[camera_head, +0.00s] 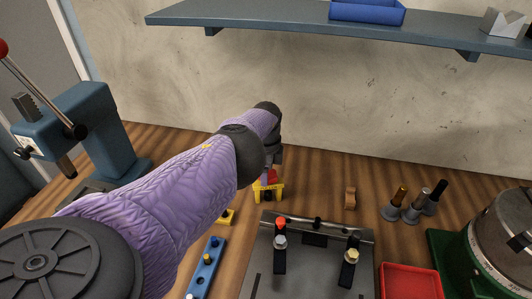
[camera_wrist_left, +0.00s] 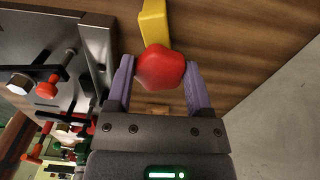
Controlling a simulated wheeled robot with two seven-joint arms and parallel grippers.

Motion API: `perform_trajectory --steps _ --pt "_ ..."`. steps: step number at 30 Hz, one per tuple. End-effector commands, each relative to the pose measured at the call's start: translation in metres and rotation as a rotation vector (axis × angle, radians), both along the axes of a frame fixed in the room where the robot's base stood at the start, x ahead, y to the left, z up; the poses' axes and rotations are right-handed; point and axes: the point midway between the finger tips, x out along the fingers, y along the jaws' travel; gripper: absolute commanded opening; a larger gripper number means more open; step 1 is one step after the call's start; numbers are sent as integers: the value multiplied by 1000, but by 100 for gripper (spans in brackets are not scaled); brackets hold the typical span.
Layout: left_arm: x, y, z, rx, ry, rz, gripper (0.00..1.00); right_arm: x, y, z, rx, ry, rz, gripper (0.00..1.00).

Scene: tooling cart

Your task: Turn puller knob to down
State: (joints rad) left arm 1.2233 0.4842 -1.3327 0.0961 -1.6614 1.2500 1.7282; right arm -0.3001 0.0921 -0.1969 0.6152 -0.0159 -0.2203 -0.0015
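The puller (camera_head: 267,192) is a small yellow frame with a red knob (camera_head: 271,177), standing on the wooden bench behind the dark metal plate. In the left wrist view its yellow part (camera_wrist_left: 153,22) lies just beyond the rounded red knob (camera_wrist_left: 160,68). My left gripper (camera_head: 272,160) reaches over the puller from the left. In the left wrist view the two purple fingers of my left gripper (camera_wrist_left: 160,75) sit on either side of the knob, with no clear gap visible. My arm and wrist hide part of the puller's surroundings in the head view. My right gripper is not in view.
A dark metal fixture plate (camera_head: 312,265) with black clamps stands in front of the puller. A blue bar (camera_head: 206,268) lies to its left. A blue press (camera_head: 85,135) stands far left. A wooden piece (camera_head: 350,198), several tools (camera_head: 411,207) and a red tray (camera_head: 408,280) are right.

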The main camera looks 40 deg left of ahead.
Motion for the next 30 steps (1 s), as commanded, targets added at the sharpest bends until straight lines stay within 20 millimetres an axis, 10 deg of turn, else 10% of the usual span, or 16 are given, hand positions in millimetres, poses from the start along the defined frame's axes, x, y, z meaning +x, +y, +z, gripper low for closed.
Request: perform_trajectory --steps 6,16,30 --pt "0 0 0 -1 1 0 100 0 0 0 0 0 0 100" --pt "0 0 12 0 -1 0 100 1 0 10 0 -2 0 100" --pt "0 0 103 -1 1 0 100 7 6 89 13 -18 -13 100"
